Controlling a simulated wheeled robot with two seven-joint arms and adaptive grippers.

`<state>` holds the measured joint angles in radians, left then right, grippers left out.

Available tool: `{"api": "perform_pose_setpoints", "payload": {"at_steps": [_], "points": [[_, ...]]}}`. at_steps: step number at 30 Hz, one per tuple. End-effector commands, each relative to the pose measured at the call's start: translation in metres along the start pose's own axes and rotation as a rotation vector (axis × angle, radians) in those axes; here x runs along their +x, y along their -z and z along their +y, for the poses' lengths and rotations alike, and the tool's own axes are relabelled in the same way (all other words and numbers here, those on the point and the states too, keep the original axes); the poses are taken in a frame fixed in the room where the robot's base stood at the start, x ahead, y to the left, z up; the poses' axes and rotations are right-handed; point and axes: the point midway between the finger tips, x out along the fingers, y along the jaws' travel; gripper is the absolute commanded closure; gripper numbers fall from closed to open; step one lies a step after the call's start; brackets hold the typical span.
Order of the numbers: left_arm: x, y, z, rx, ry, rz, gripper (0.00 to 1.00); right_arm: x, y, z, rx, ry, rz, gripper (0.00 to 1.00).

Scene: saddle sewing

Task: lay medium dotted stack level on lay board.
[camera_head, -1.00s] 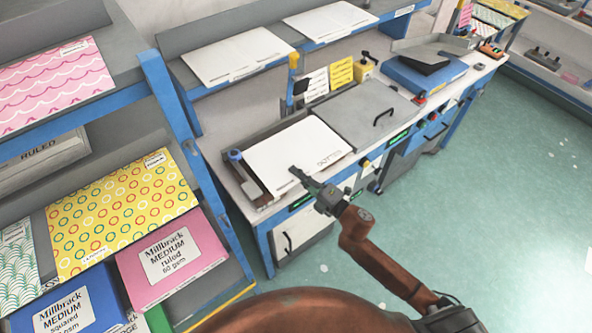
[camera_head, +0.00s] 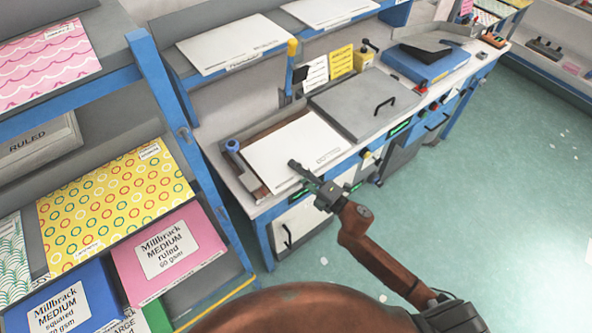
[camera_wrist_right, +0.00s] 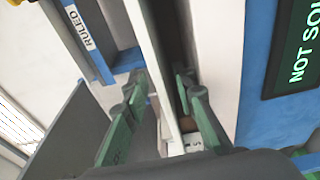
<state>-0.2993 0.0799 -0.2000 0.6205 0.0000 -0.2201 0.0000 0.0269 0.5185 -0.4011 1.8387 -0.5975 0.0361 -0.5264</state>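The white dotted stack (camera_head: 292,150) is over the lay board (camera_head: 257,190) on the bench, with small print near its right edge. A brown strip of the board shows behind the stack; I cannot tell whether the stack lies flat. My right gripper (camera_head: 298,172) is at the stack's front edge, one finger over its top. In the right wrist view, the green fingers (camera_wrist_right: 162,98) straddle the white stack edge (camera_wrist_right: 152,45) and appear shut on it; the contact is partly hidden. My left gripper is not in view.
A grey hinged cover (camera_head: 362,102) with a black handle is right of the board. A blue knob (camera_head: 232,146) stands at the board's left. A green display (camera_wrist_right: 300,50) reads "NOT SQU...", cut off. Shelves with patterned paper (camera_head: 115,205) stand left; open floor (camera_head: 480,190) lies right.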

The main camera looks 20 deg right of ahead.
Motion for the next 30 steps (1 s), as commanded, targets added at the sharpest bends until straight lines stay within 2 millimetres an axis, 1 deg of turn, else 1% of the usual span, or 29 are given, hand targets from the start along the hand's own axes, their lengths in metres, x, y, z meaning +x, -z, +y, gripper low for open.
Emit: {"api": "perform_pose_setpoints", "payload": {"at_steps": [7,11,14,21,24,27,30], "points": [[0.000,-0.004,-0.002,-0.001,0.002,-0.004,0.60,-0.002,-0.001,-0.003,0.003,0.006,-0.002,0.74],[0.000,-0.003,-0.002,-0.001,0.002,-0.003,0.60,-0.012,-0.001,-0.004,0.003,0.007,-0.003,0.74],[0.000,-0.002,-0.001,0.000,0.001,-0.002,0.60,-0.029,-0.001,-0.004,0.002,0.008,-0.004,0.74],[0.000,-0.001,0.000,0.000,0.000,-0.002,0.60,-0.080,-0.001,-0.003,0.003,0.006,-0.003,0.74],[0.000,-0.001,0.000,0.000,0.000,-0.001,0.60,-0.097,0.000,-0.002,0.002,0.004,-0.002,0.74],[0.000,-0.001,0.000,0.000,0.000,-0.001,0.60,-0.109,0.000,-0.001,0.001,0.002,-0.001,0.74],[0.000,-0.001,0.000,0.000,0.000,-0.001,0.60,-0.117,-0.001,-0.001,0.000,0.002,-0.001,0.74]]}}
